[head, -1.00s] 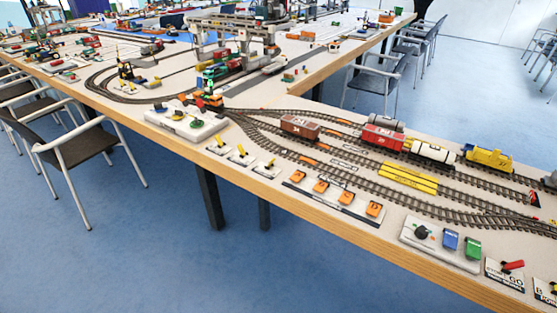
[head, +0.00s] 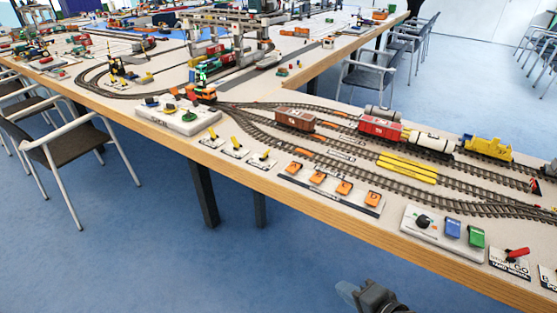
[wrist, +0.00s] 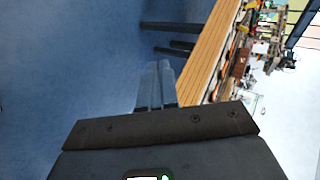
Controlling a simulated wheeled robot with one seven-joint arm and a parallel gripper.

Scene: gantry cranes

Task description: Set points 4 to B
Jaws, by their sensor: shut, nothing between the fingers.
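A long panel (head: 352,203) near the front table edge carries several orange levers (head: 318,177) in a row. Three small white plates with yellow levers (head: 236,143) stand to its left. The labels are too small to read, so I cannot tell which lever is points 4 or how it is set. My gripper (wrist: 158,70) is shut and empty in the wrist view, over the blue floor beside the wooden table edge (wrist: 207,65). In the head view, a dark grey part of my arm shows at the bottom, in front of the table and below the panel.
Tracks with a brown wagon (head: 295,118), a red wagon (head: 380,128) and a yellow engine (head: 487,147) lie behind the panel. A control box with blue and green switches (head: 453,228) stands to its right. A chair (head: 70,150) is at left. The floor before the table is clear.

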